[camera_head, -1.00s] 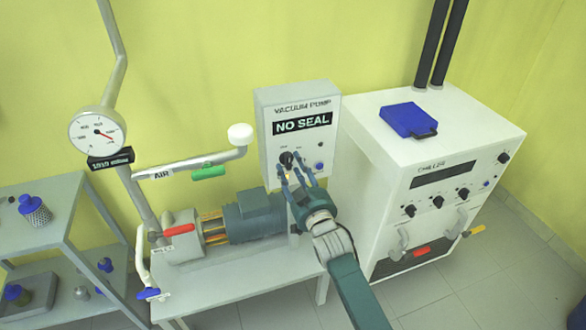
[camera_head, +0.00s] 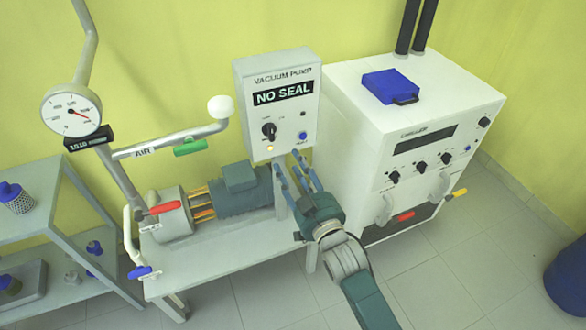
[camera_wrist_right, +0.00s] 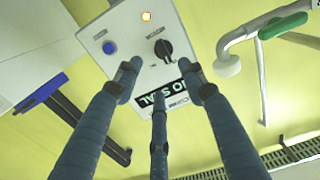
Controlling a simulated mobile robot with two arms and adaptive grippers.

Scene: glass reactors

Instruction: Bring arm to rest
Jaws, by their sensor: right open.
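My right gripper (camera_head: 293,172) is open and empty in the head view, just below the lower edge of the vacuum pump control box (camera_head: 252,84). The box has a display reading "NO SEAL" (camera_head: 283,92), a black knob (camera_head: 268,131), a lit yellow lamp and a blue button (camera_head: 302,135). In the right wrist view the spread fingers (camera_wrist_right: 158,95) point at the box, with the knob (camera_wrist_right: 163,48) and blue button (camera_wrist_right: 109,47) beyond them, apart from the fingertips. My left gripper is not in view.
The pump motor (camera_head: 240,190) on its bench (camera_head: 215,252) stands left of my right gripper. The white chiller (camera_head: 350,120), with a blue case (camera_head: 390,86) on top, is close on the right. A shelf rack (camera_head: 50,225) is at the left.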

